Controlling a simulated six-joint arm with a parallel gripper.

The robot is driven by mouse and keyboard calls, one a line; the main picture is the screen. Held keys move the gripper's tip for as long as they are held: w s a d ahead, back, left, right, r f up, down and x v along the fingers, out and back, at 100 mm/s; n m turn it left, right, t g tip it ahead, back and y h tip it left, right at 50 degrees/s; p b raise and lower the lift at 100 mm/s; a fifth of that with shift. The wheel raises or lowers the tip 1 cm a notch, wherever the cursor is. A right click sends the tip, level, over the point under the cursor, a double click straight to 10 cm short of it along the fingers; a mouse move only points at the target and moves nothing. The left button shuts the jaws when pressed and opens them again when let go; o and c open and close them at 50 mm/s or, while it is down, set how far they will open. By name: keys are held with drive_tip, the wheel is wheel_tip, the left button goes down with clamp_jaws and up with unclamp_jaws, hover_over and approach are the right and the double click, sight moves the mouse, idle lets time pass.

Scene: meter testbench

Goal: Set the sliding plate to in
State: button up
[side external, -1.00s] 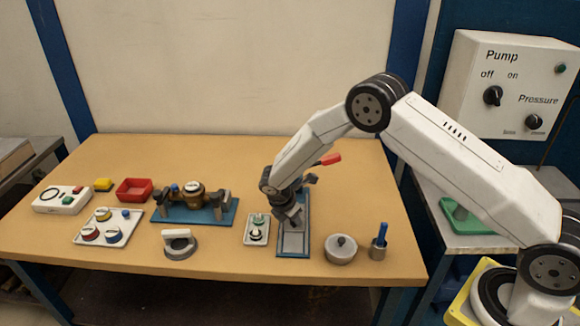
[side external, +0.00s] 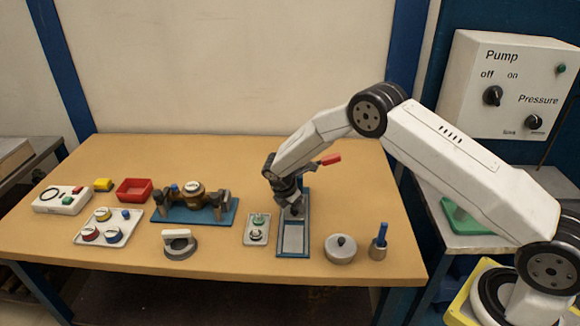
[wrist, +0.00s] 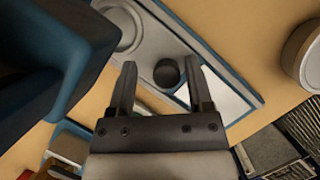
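The sliding plate assembly is a long blue-edged base with a grey inner surface (side external: 292,238), right of the middle of the table. My gripper (side external: 293,208) is low over the base. In the wrist view a dark round knob (wrist: 166,72) shows between and just beyond the fingertips of my gripper (wrist: 162,75), with a gap on each side. The fingers are apart and hold nothing that I can see. In the side view my gripper covers the knob and part of the plate, so the plate's exact edge is unclear.
A small tray with round pieces (side external: 257,229) stands just left of the base. A lidded pot (side external: 340,249) and a holder with a blue handle (side external: 379,243) stand to the right. A red handle (side external: 330,159) is behind my wrist. A valve fixture (side external: 194,209) lies farther left.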

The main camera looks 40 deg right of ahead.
drive_tip(key=shift+s+a+r, duration=0.1)
drive_tip(key=shift+a, duration=0.1)
drive_tip(key=v, duration=0.7)
drive_tip(key=shift+r, duration=0.3)
idle(0.3)
drive_tip(key=s+r+m+t+y, duration=0.1)
drive_tip(key=s+r+m+y, duration=0.1)
drive_tip(key=s+r+m, duration=0.3)
drive_tip(key=s+r+m+t+y, duration=0.1)
drive_tip(key=s+r+m, duration=0.4)
drive_tip(key=s+m, duration=0.8)
drive_tip(key=shift+s+a+t+y, duration=0.3)
drive_tip(key=shift+s+y, duration=0.5)
drive_tip(key=shift+s, duration=3.65)
drive_tip(key=shift+r, duration=0.1)
